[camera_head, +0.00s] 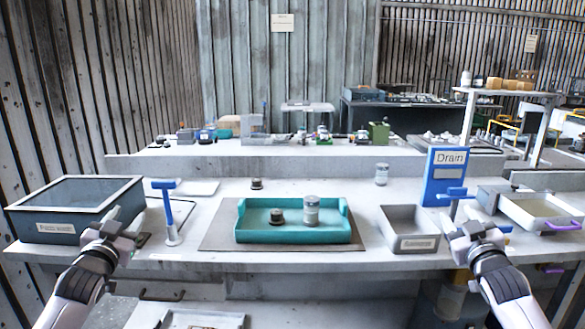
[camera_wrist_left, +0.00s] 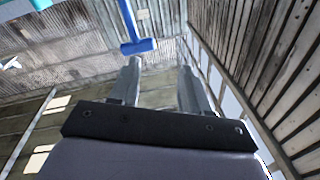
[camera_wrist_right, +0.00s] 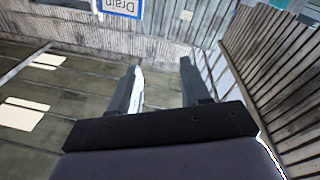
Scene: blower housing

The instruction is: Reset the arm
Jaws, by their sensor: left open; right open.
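My left gripper (camera_head: 124,217) is raised at the table's left front, between the grey bin and the blue T-shaped stand. In the left wrist view its two fingers (camera_wrist_left: 158,82) are apart with nothing between them. My right gripper (camera_head: 462,207) is raised at the right, in front of the blue Drain sign (camera_head: 444,170). In the right wrist view its fingers (camera_wrist_right: 162,82) are apart and empty. Both arms reach in from the bottom corners, and neither gripper holds anything.
A teal tray (camera_head: 292,235) holds a dark small part (camera_head: 277,216) and a grey canister (camera_head: 311,210). A labelled grey bin (camera_head: 75,205) stands left, with the blue T-shaped stand (camera_head: 168,215) beside it. A smaller grey box (camera_head: 410,228) and white tray (camera_head: 540,213) are right.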

